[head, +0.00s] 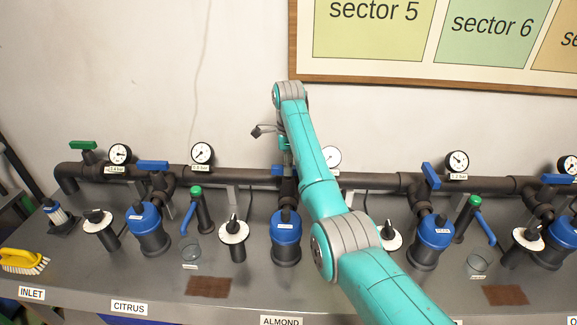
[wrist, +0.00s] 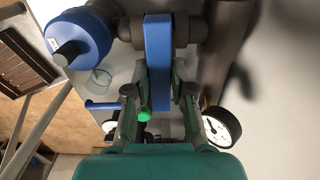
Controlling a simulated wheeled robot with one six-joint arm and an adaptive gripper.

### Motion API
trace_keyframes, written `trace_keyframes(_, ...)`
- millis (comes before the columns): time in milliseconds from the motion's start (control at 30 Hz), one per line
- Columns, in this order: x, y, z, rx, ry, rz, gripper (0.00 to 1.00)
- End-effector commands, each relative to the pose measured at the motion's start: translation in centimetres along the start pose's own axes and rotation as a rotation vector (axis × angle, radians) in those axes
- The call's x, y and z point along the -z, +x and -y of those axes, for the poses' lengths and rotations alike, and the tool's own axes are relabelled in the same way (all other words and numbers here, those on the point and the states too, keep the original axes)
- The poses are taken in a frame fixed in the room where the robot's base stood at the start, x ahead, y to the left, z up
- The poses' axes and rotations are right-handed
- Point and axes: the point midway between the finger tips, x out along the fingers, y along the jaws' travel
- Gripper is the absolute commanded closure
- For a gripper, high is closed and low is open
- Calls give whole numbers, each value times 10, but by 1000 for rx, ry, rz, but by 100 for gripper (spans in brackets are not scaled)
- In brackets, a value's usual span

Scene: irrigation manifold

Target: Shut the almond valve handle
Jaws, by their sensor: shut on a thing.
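The almond valve handle is a blue bar (wrist: 158,62) that reaches down between my fingers in the wrist view. It looks crosswise to the short dark branch pipe (wrist: 190,30) beside it. In the head view only a bit of blue (head: 277,170) shows there, behind the ALMOND label (head: 281,322) and blue-capped filter (head: 286,225). My gripper (wrist: 160,84) is shut on the handle, a finger on each side. In the head view my gripper (head: 287,155) is small and partly hidden by my arm.
The citrus valve's blue handle (head: 152,165) lies along the manifold pipe (head: 235,178); another blue handle (head: 431,176) to the right points out from it. A gauge (head: 331,157) stands close to my arm. Green-topped taps (head: 200,210) and a yellow brush (head: 24,261) are on the bench.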

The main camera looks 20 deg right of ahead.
Motion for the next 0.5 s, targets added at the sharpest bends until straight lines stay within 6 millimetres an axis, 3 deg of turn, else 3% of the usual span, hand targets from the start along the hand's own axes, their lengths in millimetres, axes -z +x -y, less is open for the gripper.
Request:
trace_keyframes(133, 0, 0, 0, 1, 1, 1, 100)
trace_keyframes(167, 0, 0, 0, 1, 1, 1, 72)
trace_keyframes(233, 0, 0, 0, 1, 0, 1, 55)
trace_keyframes(500, 0, 0, 0, 0, 0, 0, 52)
